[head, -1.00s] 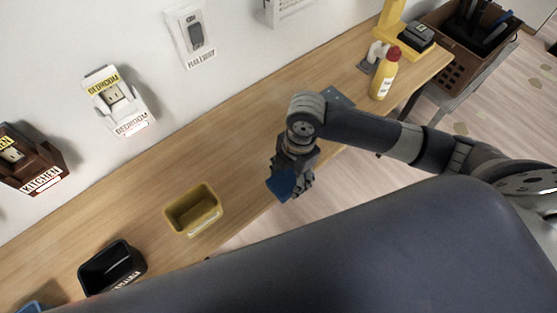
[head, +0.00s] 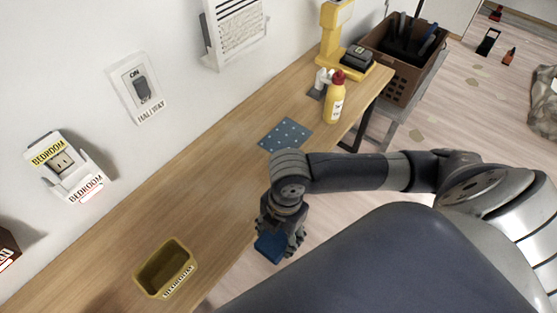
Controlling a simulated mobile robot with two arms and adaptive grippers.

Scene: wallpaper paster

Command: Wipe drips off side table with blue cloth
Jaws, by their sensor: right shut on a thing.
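My right gripper (head: 283,240) is shut on a blue cloth (head: 270,247), held at the front edge of the long wooden table (head: 205,190). The cloth looks like a small folded block, partly hidden by the fingers. I cannot tell whether it touches the table. A blue-grey dotted mat (head: 285,134) lies flat on the table, beyond the gripper. I see no clear drips on the bare wood. My left gripper is not in view.
A yellow bottle with a red cap (head: 335,98) stands near the far end, by a yellow stand (head: 331,45). A brown crate (head: 402,62) of tools sits past that end. A yellow bin (head: 165,267) is at lower left. Wall holders line the left.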

